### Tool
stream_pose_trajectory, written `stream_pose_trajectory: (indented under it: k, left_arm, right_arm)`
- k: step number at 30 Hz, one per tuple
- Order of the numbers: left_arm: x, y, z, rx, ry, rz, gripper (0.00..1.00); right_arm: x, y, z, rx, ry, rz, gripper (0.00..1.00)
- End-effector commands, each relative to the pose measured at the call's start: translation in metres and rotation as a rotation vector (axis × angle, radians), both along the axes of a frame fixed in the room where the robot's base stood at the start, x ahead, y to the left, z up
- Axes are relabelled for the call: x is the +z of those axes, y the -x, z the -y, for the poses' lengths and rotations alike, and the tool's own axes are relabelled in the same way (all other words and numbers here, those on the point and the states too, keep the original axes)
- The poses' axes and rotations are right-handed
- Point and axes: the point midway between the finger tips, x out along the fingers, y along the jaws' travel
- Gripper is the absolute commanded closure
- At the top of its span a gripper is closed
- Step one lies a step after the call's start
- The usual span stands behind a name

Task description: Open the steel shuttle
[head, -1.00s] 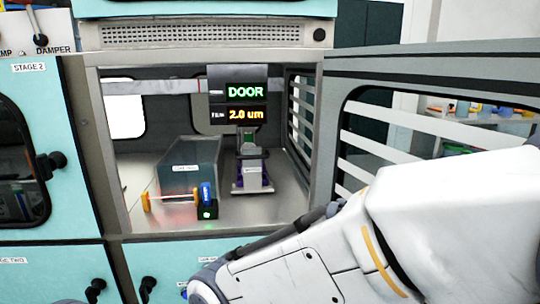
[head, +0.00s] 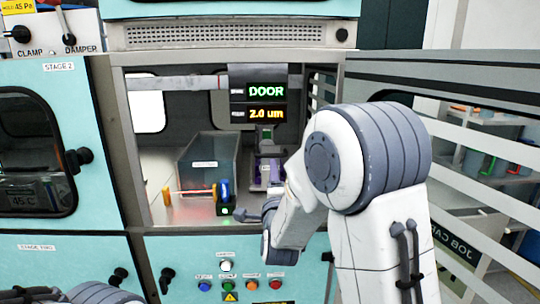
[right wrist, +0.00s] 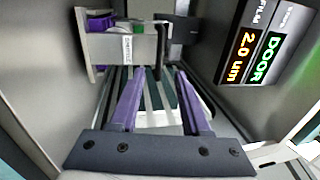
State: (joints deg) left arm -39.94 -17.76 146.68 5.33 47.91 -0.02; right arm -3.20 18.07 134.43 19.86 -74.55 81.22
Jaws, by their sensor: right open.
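The steel shuttle (head: 268,172), a grey block with purple trim on a small stand, stands inside the chamber below the display and is partly hidden by my right arm in the head view. In the right wrist view, the labelled grey shuttle body (right wrist: 122,47) lies beyond my fingertips, at the upper left. My right gripper (right wrist: 160,82) has two purple fingers spread apart with nothing held between them. In the head view its fingers are mostly hidden by my arm. My left gripper is not clearly seen; only part of that arm shows at bottom left.
The display (head: 258,104) reads DOOR and 2.0 um. A clear-walled tub (head: 207,160) stands left of the shuttle. In front of it, a red beam runs between an orange post (head: 167,195) and a black-and-blue unit (head: 224,198). The slatted door (head: 470,165) stands open at right.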

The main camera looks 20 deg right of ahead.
Motion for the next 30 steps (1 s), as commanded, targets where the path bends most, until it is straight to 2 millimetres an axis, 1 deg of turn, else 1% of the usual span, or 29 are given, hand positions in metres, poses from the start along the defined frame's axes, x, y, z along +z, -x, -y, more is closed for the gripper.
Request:
stream_pose_trajectory:
  k: [1,9,12,15,20,27,28,29,30]
  left_arm:
    - [0.006,0.000,0.000,0.000,0.000,0.000,0.50]
    - [0.029,0.000,0.000,0.000,0.000,0.000,0.50]
    - [0.036,0.000,0.000,0.000,0.000,0.000,0.50]
    - [0.040,0.000,0.000,0.000,0.000,0.000,0.50]
    - [0.042,0.000,0.000,0.000,0.000,0.000,0.50]
    - [0.041,0.000,0.000,0.000,0.000,0.000,0.50]
    - [0.041,0.000,0.000,0.000,0.000,0.000,0.50]
    - [0.041,0.000,0.000,0.000,0.000,0.000,0.50]
    - [0.041,0.000,0.000,0.000,0.000,0.000,0.50]
  right_arm:
    - [0.004,-0.007,0.002,-0.001,0.000,0.000,0.53]
    - [0.014,-0.055,0.016,0.001,0.001,-0.003,0.53]
    - [0.016,-0.070,0.020,0.000,0.002,-0.003,0.53]
    - [0.017,-0.081,0.022,0.002,0.003,-0.004,0.53]
    - [0.018,-0.089,0.025,0.002,0.003,-0.003,0.53]
    - [0.017,-0.090,0.025,0.002,0.003,-0.004,0.53]
    - [0.017,-0.090,0.025,0.002,0.003,-0.004,0.57]
    - [0.017,-0.090,0.025,0.002,0.003,-0.004,0.68]
    - [0.017,-0.090,0.025,0.002,0.003,-0.004,0.83]
